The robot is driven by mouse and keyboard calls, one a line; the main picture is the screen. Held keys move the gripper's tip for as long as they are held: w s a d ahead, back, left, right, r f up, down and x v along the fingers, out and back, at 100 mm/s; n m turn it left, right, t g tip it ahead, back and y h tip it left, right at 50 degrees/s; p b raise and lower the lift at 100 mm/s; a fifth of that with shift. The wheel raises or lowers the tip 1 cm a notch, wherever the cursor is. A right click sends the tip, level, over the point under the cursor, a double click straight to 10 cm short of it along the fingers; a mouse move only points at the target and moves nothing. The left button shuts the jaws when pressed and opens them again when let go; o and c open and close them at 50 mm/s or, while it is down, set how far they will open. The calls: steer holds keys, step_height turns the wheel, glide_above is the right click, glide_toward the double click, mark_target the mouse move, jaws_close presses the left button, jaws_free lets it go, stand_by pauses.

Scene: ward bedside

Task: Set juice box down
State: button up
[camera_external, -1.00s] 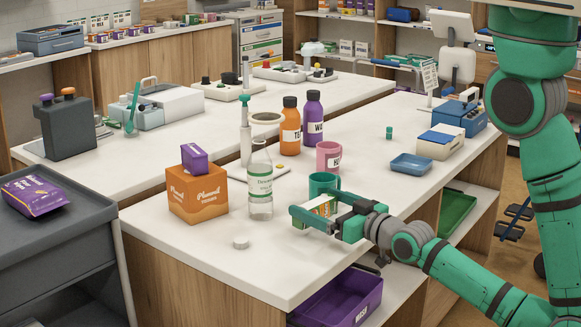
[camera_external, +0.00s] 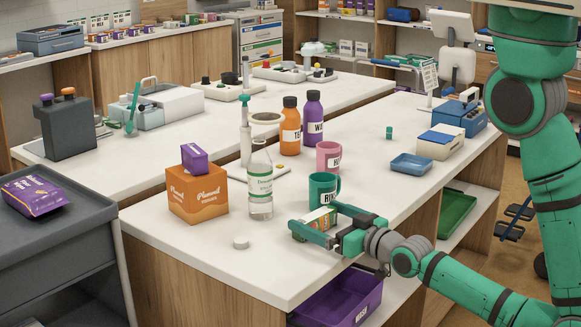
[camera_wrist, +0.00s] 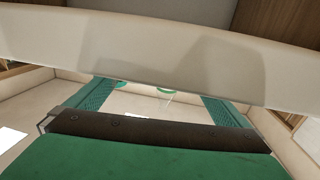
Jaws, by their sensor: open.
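The juice box (camera_external: 318,218) is a small white, green and orange carton near the front edge of the white counter (camera_external: 215,258), in the external view. It appears to rest on the counter top. My gripper (camera_external: 313,216) is open around it, one green finger on its near side and one on its far side. The near finger hides part of the box. In the wrist view my gripper (camera_wrist: 155,102) shows two spread fingers; I cannot make out the juice box there.
A green mug (camera_external: 322,188) stands just behind the box and close to the far finger. A clear bottle (camera_external: 260,185) and an orange carton (camera_external: 197,193) stand left. A white cap (camera_external: 241,243) lies nearer the edge. A purple bin (camera_external: 340,298) sits below the counter.

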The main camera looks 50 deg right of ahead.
steer(key=s+a+g+y, duration=0.1)
steer(key=s+a, duration=0.1)
steer(key=s, duration=1.1)
steer(key=s+a+n+g+y, duration=0.1)
steer(key=s+a, duration=0.2)
steer(key=s, duration=1)
steer(key=shift+s+r, duration=0.15)
steer(key=shift+s, duration=0.2)
steer(key=c, duration=1.2)
